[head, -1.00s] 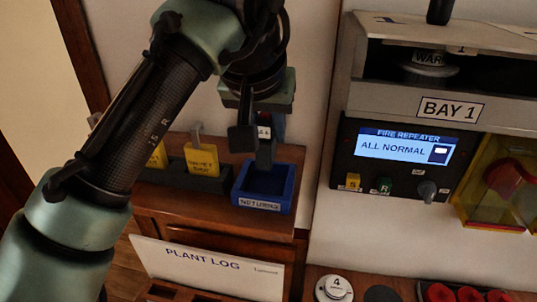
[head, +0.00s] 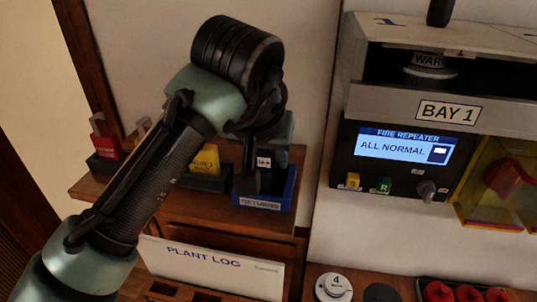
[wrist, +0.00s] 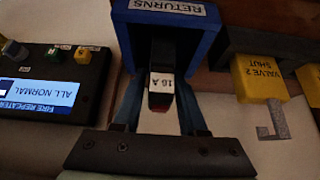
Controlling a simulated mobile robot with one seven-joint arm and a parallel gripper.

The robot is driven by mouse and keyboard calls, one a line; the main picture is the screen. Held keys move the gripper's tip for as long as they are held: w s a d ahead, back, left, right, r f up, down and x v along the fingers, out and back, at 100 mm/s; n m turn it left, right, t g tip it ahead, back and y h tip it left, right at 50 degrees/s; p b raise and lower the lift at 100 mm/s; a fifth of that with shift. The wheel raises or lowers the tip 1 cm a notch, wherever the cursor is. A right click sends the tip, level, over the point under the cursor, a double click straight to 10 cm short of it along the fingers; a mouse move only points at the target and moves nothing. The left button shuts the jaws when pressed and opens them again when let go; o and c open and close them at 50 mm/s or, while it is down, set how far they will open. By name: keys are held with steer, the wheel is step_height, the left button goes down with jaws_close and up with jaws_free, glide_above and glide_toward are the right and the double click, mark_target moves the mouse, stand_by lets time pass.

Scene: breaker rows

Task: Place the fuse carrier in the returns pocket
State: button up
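The fuse carrier, a dark block with a white 16 A label (wrist: 162,84), stands in the mouth of the blue returns pocket (wrist: 205,40) in the wrist view. In the head view its label (head: 264,161) shows just above the rim of the pocket (head: 264,202). My gripper (wrist: 160,108) has one finger on each side of the carrier, with a visible gap on both sides, so it looks open around it. In the head view my gripper (head: 254,172) is down at the pocket; my arm hides part of it. The carrier's lower end is hidden inside the pocket.
A fire repeater panel (head: 405,150) is on the right. The plant log sheet (head: 210,268) is below the wooden shelf (head: 225,209).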

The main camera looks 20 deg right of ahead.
steer(key=b+v, duration=0.2)
steer(key=v, duration=1)
steer(key=w+d+r+t+h, duration=0.3)
steer(key=d+r+t+h, duration=0.2)
steer(key=r+t+h, duration=0.45)
steer(key=s+a+r+n+t+y, duration=0.3)
steer(key=s+a+r+t+y, duration=0.1)
steer(key=a, duration=0.5)
steer(key=s+a+r+n+t+y, duration=0.4)
steer(key=s+a+t+y, duration=0.2)
steer(key=a+t+y, duration=0.2)
steer(key=shift+a+r+y, duration=0.3)
steer(key=shift+a+y, duration=0.05)
steer(key=shift+y, duration=0.2)
steer(key=shift+a+t, duration=0.1)
steer(key=shift+t, duration=0.15)
